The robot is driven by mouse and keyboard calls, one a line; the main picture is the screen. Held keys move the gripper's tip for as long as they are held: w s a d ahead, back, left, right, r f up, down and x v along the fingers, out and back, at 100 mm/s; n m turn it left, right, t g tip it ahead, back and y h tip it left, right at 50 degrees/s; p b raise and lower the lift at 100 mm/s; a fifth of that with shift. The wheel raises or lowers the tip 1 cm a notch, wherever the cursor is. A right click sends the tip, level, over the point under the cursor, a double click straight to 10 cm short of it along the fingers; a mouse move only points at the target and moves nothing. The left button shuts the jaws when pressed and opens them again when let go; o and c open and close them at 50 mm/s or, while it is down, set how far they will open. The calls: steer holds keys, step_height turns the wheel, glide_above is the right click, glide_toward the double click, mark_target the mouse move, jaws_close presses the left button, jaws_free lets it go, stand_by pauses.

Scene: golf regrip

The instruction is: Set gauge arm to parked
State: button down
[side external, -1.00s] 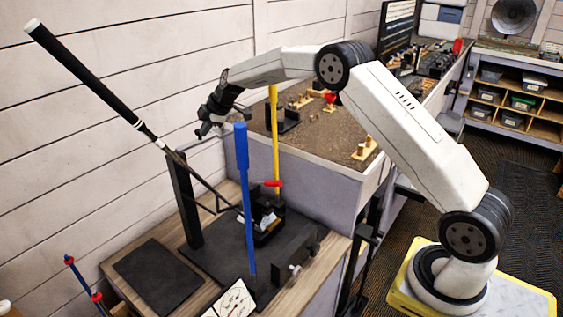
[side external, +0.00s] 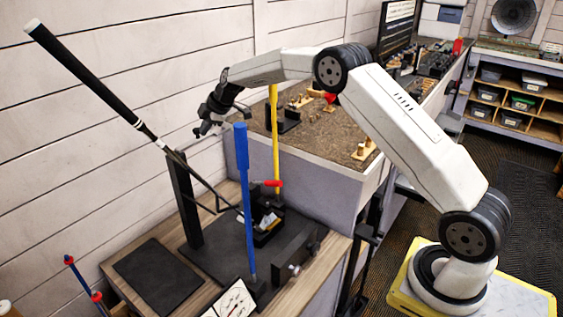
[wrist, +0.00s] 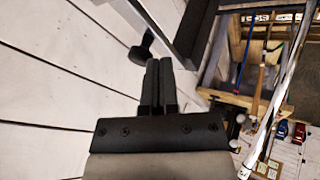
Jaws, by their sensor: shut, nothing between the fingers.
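My gripper (side external: 203,129) is shut and empty. In the side view it hangs above and just right of the top of a black post (side external: 186,205), apart from the bench. In the wrist view its two dark fingers (wrist: 158,84) lie together. A white dial with a needle (side external: 234,301) sits at the bench's front edge. A blue upright bar (side external: 244,190) and a yellow one (side external: 275,140) stand nearby. I cannot tell which part is the gauge arm.
A golf club with a black grip (side external: 85,75) slants up left past the post. A black clamp with a red handle (side external: 270,183) stands behind the blue bar. A dark mat (side external: 158,275) lies clear at left. The white wall (side external: 70,150) is close behind.

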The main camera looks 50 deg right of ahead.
steer(key=s+f+v, duration=0.1)
steer(key=s+v, duration=0.1)
steer(key=v, duration=1)
steer(key=shift+a, duration=0.25)
steer(key=shift+s+f, duration=0.1)
steer(key=s+a+f+m+g+h, duration=0.1)
steer(key=s+a+f+m, duration=0.2)
steer(key=s, duration=0.7)
steer(key=s+a+f+m+g+h, duration=0.1)
steer(key=s+a+f+m, duration=0.2)
steer(key=s+f+m, duration=0.3)
steer(key=s+a+f+m+g, duration=0.1)
steer(key=s+a+f+m, duration=0.2)
steer(key=s, duration=1.2)
steer(key=shift+s+f+m+g+h, duration=0.35)
steer(key=shift+f+m, duration=0.3)
steer(key=shift+m, duration=0.25)
